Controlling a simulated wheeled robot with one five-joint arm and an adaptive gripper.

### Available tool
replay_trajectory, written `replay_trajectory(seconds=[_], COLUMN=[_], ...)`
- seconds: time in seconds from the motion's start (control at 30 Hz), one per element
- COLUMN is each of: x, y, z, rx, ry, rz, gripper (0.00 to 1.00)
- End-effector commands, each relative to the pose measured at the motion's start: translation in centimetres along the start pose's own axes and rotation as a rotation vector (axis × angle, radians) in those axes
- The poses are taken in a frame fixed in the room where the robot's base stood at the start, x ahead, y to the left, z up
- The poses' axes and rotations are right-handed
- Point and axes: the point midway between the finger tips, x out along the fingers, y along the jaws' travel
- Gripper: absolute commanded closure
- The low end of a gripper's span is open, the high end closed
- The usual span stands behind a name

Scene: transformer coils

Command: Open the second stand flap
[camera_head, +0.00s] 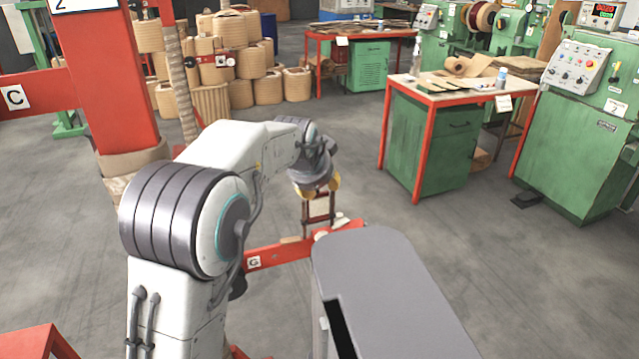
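A red stand bar with a white label "G" (275,256) runs low across the middle of the view. I take it as part of the stand, but which piece is the second flap I cannot tell. My gripper (319,219) points down at the bar's right end. Its two dark fingers stand apart, with a reddish crosspiece showing between them. I cannot tell whether the fingers touch that piece. Small pale pieces lie at the bar near the fingertips. My arm hides part of the stand.
A thick red post (105,75) with a red "C" arm (35,95) stands at left. Coils (205,70) are stacked behind. A green workbench (435,135) and green machine (580,130) stand at right. Grey floor (500,270) is clear at lower right.

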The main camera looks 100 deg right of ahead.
Motion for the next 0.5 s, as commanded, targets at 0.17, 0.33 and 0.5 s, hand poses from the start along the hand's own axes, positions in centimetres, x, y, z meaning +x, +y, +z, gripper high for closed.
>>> replay_trajectory(seconds=[0.17,0.33,0.5], x=[-0.02,-0.03,-0.64], y=[-0.01,-0.02,-0.07], z=[-0.02,-0.02,-0.06], rx=[0.000,0.000,0.000], ry=[0.000,0.001,0.001], rz=[0.000,-0.001,-0.002], gripper=[0.53,0.53,0.53])
